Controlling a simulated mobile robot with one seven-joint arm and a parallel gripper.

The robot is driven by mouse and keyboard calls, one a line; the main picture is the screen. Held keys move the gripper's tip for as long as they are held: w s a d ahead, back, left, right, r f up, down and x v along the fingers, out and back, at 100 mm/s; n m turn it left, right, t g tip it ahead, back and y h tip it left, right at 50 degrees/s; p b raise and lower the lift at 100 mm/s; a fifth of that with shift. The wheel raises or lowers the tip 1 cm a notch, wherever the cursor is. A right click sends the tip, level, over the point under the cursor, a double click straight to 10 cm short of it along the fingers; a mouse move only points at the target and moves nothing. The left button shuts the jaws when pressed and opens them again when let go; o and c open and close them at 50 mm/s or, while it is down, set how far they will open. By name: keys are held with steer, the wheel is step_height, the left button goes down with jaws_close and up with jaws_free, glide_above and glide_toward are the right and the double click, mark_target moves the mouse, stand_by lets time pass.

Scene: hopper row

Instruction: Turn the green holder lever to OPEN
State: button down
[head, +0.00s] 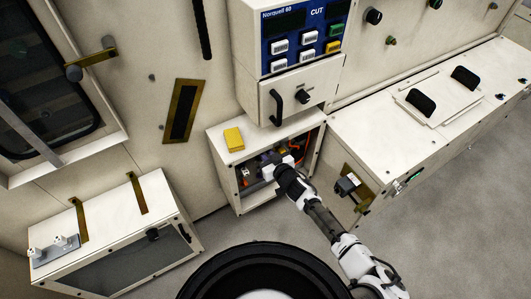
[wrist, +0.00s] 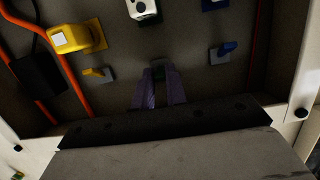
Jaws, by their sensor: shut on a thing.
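The green holder lever (wrist: 158,70) shows in the wrist view as a small dark green piece on the cabinet's back wall. My gripper (wrist: 160,78) is shut on it, with one purple-grey finger on each side. The fingers hide most of the lever, and I cannot read any OPEN mark or tell its exact angle. In the head view my gripper (head: 265,162) reaches into the open low cabinet (head: 228,178), and the lever cannot be made out there.
A small yellow lever (wrist: 97,72) is left of the fingers and a blue lever (wrist: 228,48) is right. A larger yellow block (wrist: 75,38), orange cables (wrist: 72,82) and a white fitting (wrist: 143,10) are close by. A yellow box (head: 234,139) lies on the cabinet top.

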steer(key=c, duration=1.4)
jaws_free()
steer(key=shift+c, duration=0.2)
steer(key=b+v, duration=0.2)
steer(key=v, duration=1.2)
steer(key=shift+w, duration=0.15)
